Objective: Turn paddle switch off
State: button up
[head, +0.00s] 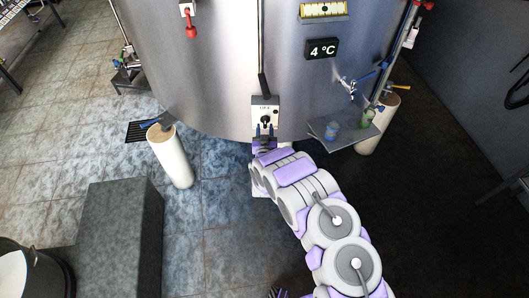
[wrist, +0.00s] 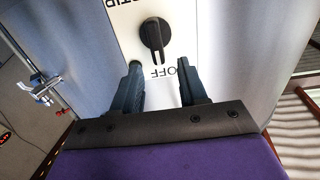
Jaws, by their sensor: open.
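The paddle switch (wrist: 154,34) is a black knob with a raised grip on a white panel (head: 273,103) on the front of the steel tank (head: 210,75). In the wrist view its grip stands nearly upright in the picture. The upside-down word OFF is just below it, and another label, partly cut off, is above. My gripper (wrist: 159,68) is open and empty, its two dark fingers below the knob, one on each side of the OFF label. They look apart from the knob.
A small shelf (head: 345,137) with a blue and a green container juts out right of the panel. Cream tank legs (head: 172,160) stand at left and right. A temperature display (head: 321,48) reads 4 °C. A grey block (head: 118,225) stands at the lower left.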

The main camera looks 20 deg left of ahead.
jog(key=p+v, duration=0.2)
jog(key=v, duration=1.1)
jog(key=shift+s+f, duration=0.1)
jog(key=w+d+r+m+g+h, duration=0.3)
jog(key=w+d+r+g+h, duration=0.15)
jog(key=w+d+r, duration=0.35)
jog(key=s+d+r+m+g+h+b, duration=0.15)
jog(key=s+d+r+g, duration=0.4)
jog(key=d, duration=0.65)
jog(key=s+d+r+g, duration=0.2)
jog(key=s+d+r, duration=0.3)
jog(key=s, duration=0.8)
jog(key=s+d+r+g+b, duration=0.1)
jog(key=s+d+r+g, duration=0.2)
jog(key=s, duration=1)
jog(key=s+d+r+g, duration=0.3)
jog(key=s+d+r, duration=0.4)
jog(key=s, duration=0.7)
jog(key=shift+d+h, duration=0.4)
jog(key=shift+d, duration=0.55)
